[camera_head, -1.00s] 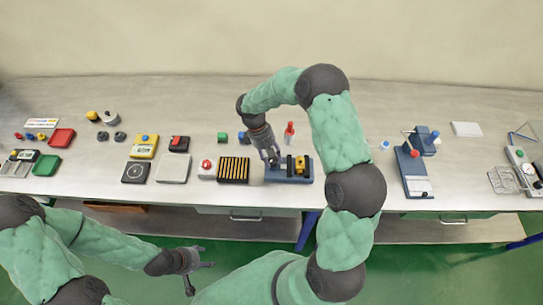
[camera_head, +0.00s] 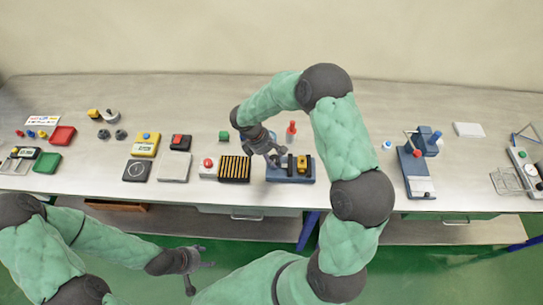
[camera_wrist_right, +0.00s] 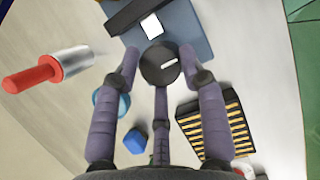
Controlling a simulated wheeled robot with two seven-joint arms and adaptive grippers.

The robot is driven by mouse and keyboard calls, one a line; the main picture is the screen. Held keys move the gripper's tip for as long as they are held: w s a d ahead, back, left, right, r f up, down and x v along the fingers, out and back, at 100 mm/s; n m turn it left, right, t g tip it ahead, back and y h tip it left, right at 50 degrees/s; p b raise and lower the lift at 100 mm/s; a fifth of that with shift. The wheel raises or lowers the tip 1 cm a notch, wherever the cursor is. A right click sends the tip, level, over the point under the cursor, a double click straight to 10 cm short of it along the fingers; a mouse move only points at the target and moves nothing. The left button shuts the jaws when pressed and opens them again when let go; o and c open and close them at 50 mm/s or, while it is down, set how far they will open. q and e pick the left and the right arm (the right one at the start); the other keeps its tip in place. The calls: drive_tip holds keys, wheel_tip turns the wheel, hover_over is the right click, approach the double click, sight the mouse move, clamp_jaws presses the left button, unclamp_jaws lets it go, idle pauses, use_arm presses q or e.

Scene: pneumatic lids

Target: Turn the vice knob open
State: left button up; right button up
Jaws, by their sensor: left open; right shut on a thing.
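The vice, a blue block (camera_head: 292,179) with a yellow part on top, stands near the front edge of the bench. In the right wrist view its blue body (camera_wrist_right: 192,38) and dark jaw are at the top. The head view hides the knob behind the gripper. My left gripper (camera_head: 203,274) is open and empty, low in front of the bench.
A black rack with yellow slats (camera_head: 234,169) is close left of the vice. A blue device (camera_head: 413,172) is farther right.

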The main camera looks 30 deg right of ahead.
drive_tip(key=shift+s+d+f, duration=0.1)
drive_tip(key=shift+s+f, duration=0.15)
drive_tip(key=shift+s, duration=0.15)
drive_tip(key=o, duration=1.1)
drive_tip(key=shift+d+r, duration=0.1)
drive_tip(key=shift+d, duration=0.05)
drive_tip(key=shift+w+r, duration=0.1)
drive_tip(key=shift+w, duration=0.1)
drive_tip(key=shift+r, duration=0.1)
drive_tip(key=shift+w+a+r, duration=0.15)
drive_tip(key=shift+a+r, duration=0.05)
drive_tip(key=shift+r, duration=0.05)
drive_tip(key=v, duration=1.1)
